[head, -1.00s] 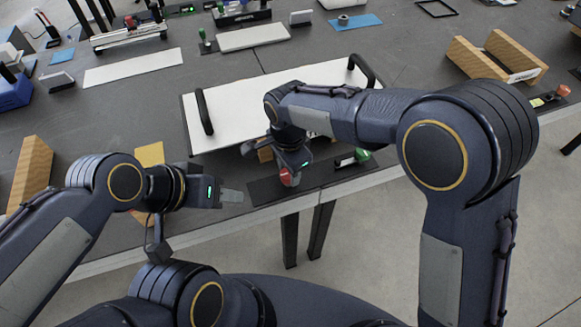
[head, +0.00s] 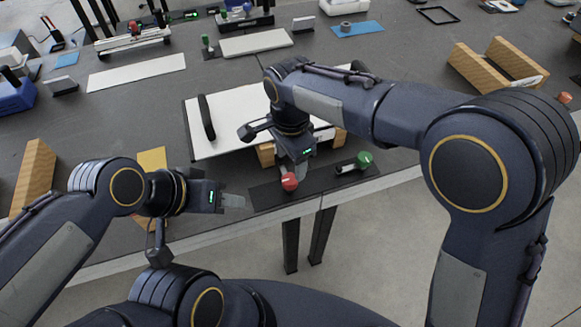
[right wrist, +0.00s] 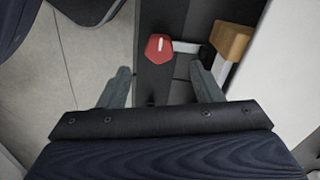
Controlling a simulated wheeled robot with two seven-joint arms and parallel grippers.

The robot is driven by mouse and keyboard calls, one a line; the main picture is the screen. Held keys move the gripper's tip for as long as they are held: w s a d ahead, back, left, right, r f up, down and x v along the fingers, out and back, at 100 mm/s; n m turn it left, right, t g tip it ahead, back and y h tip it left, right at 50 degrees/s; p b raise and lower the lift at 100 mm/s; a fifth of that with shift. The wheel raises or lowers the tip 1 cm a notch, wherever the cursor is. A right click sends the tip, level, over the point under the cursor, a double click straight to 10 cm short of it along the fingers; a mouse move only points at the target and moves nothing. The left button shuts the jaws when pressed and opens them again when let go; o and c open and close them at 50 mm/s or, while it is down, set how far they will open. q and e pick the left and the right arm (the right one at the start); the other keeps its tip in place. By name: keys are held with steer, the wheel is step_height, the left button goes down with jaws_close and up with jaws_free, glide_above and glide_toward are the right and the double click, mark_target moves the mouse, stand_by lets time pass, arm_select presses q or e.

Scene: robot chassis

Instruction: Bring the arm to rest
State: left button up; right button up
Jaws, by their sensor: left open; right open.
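My right gripper (head: 292,172) is open, just above the front edge of the table in the head view, pointing down near a red knob (head: 289,182). In the right wrist view, the open fingers (right wrist: 160,72) have an empty gap, and the red knob (right wrist: 159,48) lies just ahead of it on a dark strip. My left gripper (head: 232,201) is open with nothing visible in it, near the table's front edge, left of the red knob. The left finger gap is hard to make out.
A white board (head: 200,148) with dark handles lies behind my right gripper. A green knob (head: 364,160) stands to its right. Wooden blocks stand at left (head: 34,172) and far right (head: 478,72). The back table holds several devices.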

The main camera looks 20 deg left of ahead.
steer(key=shift+r, duration=0.85)
steer(key=shift+d+r, duration=0.1)
steer(key=shift+d, duration=0.15)
steer(key=d+r+n+y+p, duration=0.1)
steer(key=d+r, duration=0.2)
steer(key=d, duration=0.3)
steer(key=s+d+r+n+y, duration=0.1)
steer(key=d+r, duration=0.2)
steer(key=d, duration=0.4)
steer(key=d+r+y+p, duration=0.1)
steer(key=d+r, duration=0.1)
steer(key=d, duration=0.4)
steer(key=s+d+f+n+t+p, duration=0.1)
steer(key=s+d+n+t, duration=0.3)
steer(key=s+d, duration=0.9)
steer(key=shift+s+d+n+t+y+p, duration=0.3)
steer(key=shift+s+t+y, duration=0.1)
steer(key=shift+s+t, duration=0.55)
